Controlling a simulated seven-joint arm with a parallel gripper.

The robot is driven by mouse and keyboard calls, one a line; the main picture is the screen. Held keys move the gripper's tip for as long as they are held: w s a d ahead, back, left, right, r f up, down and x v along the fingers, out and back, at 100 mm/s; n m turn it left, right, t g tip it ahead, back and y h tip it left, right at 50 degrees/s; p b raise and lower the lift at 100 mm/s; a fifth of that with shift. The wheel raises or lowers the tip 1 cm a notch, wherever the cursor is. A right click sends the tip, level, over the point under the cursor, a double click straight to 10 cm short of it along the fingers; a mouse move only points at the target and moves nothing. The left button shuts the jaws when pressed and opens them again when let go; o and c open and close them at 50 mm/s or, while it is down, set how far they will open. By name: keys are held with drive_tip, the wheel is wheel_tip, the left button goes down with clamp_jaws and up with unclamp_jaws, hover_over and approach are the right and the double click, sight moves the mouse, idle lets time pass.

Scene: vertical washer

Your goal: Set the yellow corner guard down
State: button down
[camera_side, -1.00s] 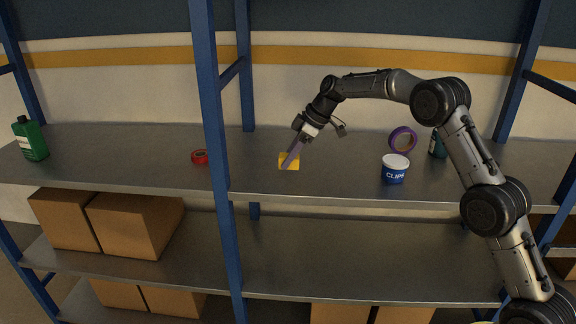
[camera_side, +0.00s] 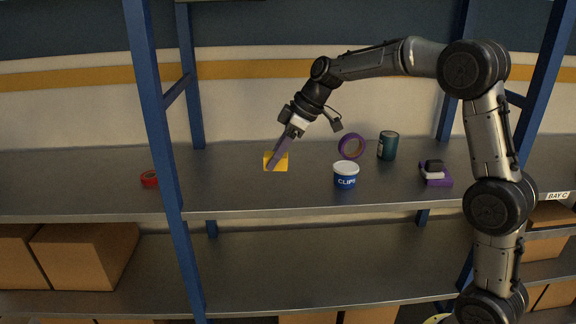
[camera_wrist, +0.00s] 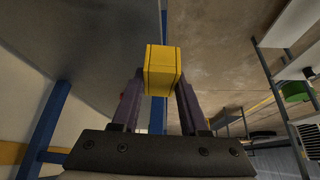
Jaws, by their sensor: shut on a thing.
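The yellow corner guard (camera_side: 283,163) is a small yellow block in the side view, over the middle upper shelf (camera_side: 240,196). My gripper (camera_side: 276,160) reaches down from the upper right, its purple fingers shut on the guard. One finger covers part of the guard in the side view. In the wrist view the guard (camera_wrist: 163,68) sits between the two fingertips. I cannot tell whether its underside touches the shelf.
A blue and white CLIPS tub (camera_side: 346,176) stands to the right, with a purple tape ring (camera_side: 351,146) and a teal can (camera_side: 388,145) behind. Red tape (camera_side: 149,178) lies left, near a blue post (camera_side: 160,130).

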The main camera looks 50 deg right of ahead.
drive_tip(key=s+d+m+t+h, duration=0.15)
drive_tip(key=d+m, duration=0.25)
drive_tip(key=d, duration=0.4)
drive_tip(key=s+d+m+h, duration=0.2)
drive_tip(key=d+m, duration=0.1)
drive_tip(key=d, duration=0.4)
drive_tip(key=w+d+f, duration=0.2)
drive_tip(key=w, duration=0.2)
drive_tip(key=w+d+f, duration=0.2)
drive_tip(key=w+f, duration=0.1)
drive_tip(key=w, duration=0.1)
drive_tip(key=w+d+f, duration=0.1)
drive_tip(key=w+f, duration=0.2)
drive_tip(key=w, duration=0.1)
drive_tip(key=shift+d+f, duration=0.15)
drive_tip(key=shift+d, duration=0.25)
drive_tip(key=shift+w+d+f, duration=0.2)
drive_tip(key=shift+w+f, duration=0.25)
drive_tip(key=shift+f, duration=1.65)
